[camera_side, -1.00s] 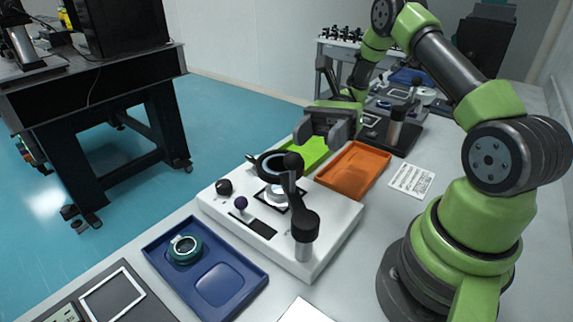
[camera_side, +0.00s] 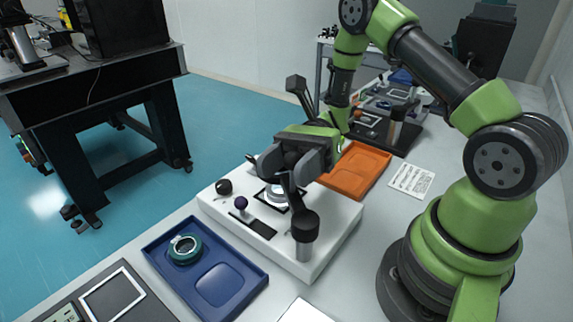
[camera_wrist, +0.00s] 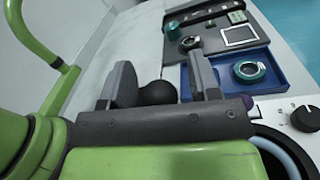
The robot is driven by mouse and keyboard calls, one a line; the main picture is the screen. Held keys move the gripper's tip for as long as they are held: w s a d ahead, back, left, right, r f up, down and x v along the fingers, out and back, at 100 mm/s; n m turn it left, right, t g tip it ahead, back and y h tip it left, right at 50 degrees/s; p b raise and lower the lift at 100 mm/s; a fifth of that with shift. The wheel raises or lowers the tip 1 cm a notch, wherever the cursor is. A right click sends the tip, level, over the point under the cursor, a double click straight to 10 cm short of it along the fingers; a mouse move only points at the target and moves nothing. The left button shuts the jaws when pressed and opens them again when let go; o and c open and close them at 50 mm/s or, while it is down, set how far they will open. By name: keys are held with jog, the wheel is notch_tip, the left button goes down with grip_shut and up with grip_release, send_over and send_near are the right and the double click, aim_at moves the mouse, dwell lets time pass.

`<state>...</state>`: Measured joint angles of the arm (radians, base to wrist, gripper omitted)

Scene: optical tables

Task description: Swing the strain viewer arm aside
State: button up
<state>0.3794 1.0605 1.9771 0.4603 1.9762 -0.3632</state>
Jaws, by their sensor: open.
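The strain viewer has a white base (camera_side: 335,222) with a black-capped post (camera_side: 305,230) at its front right. Its black arm (camera_side: 289,192) runs from that post up toward my gripper (camera_side: 287,172). My gripper is open, low over the viewer, and hides the arm's far end and most of the dark ring in the side view. In the wrist view, a round black knob (camera_wrist: 157,92) shows between the two fingers of my gripper (camera_wrist: 162,76). I cannot tell whether either finger touches it.
A blue tray (camera_side: 240,307) holding a teal ring part (camera_side: 185,249) lies in front of the base. An orange tray (camera_side: 352,182) is behind it, beside a printed card (camera_side: 411,180). A purple knob (camera_side: 241,203) and a black knob (camera_side: 224,187) stand up from the base's left side.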

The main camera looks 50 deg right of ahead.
grip_shut()
jog(key=shift+d+t, duration=0.1)
jog(key=shift+t, duration=0.2)
jog(key=m+t, duration=0.1)
jog(key=d+m+t, duration=0.1)
jog(key=t, duration=0.1)
jog(key=s+m+t, duration=0.1)
jog(key=t, duration=0.1)
jog(key=shift+d+m, duration=0.2)
jog(key=shift+m, duration=0.2)
jog(key=shift+s+d+m+t+h, duration=0.25)
jog(key=shift+m+t+h, duration=0.35)
jog(key=shift+t, duration=0.35)
jog(key=shift+s+d+m+t+h, duration=0.15)
jog(key=shift+s+m+t+h, duration=0.2)
jog(key=shift+m+t, duration=0.5)
jog(key=shift+s+d+m+t+h, duration=0.2)
jog(key=shift+m+t+h, duration=0.3)
jog(key=shift+t, duration=0.6)
grip_release()
